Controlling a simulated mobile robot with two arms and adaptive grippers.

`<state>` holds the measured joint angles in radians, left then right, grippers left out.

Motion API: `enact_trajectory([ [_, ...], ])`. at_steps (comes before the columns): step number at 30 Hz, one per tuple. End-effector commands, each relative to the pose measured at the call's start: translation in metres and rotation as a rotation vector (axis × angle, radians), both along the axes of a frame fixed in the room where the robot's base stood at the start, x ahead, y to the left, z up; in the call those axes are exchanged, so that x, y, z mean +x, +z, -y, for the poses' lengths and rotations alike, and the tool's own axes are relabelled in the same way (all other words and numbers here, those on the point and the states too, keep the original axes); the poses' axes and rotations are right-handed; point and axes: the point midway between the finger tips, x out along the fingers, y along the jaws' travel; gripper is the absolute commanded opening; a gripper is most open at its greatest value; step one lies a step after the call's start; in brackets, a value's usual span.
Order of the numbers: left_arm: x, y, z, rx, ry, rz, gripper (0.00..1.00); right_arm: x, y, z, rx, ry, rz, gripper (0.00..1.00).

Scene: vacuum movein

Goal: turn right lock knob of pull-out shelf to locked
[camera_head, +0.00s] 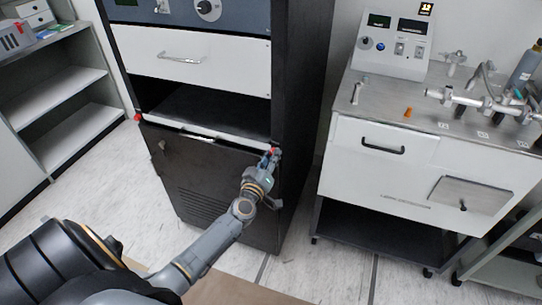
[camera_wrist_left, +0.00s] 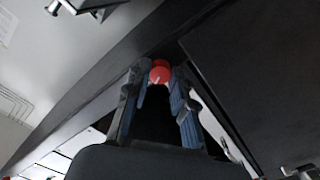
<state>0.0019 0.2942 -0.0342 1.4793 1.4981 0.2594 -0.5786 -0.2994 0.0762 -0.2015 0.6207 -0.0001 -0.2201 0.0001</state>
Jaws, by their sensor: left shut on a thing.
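The pull-out shelf (camera_head: 205,133) shows as a light front strip below the dark opening in the black cabinet. A red knob (camera_head: 138,117) sits at its left end. The right red lock knob (camera_head: 273,150) is at its right end, partly covered by my left gripper (camera_head: 270,156). In the left wrist view the fingers of my left gripper (camera_wrist_left: 157,85) are closed around the red knob (camera_wrist_left: 159,72), with its red face showing between the fingertips. Which way the knob is turned cannot be made out. My right gripper is not in view.
The black cabinet has a white drawer (camera_head: 190,62) with a handle above the opening and a dark vented panel (camera_head: 205,185) below. A white wheeled cart (camera_head: 350,150) with instruments on top stands to the right. White shelves (camera_head: 75,125) stand at the left.

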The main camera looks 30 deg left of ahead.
Motion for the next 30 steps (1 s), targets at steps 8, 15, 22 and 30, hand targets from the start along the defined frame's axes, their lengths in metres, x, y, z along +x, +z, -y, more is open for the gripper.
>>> enact_trajectory([
  [8,-0.0001,-0.0007,0.0001,-0.255,0.001,0.061,0.0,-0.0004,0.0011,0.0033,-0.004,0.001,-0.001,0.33],
  [15,-0.0002,-0.0014,-0.0001,-0.479,0.001,0.114,0.0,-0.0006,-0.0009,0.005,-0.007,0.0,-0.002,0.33],
  [22,-0.0003,-0.0018,-0.0002,-0.69,0.001,0.165,0.0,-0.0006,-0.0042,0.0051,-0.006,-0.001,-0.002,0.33],
  [30,-0.0002,-0.0015,-0.0006,-0.913,0.002,0.22,0.0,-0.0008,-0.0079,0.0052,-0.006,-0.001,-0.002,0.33],
])
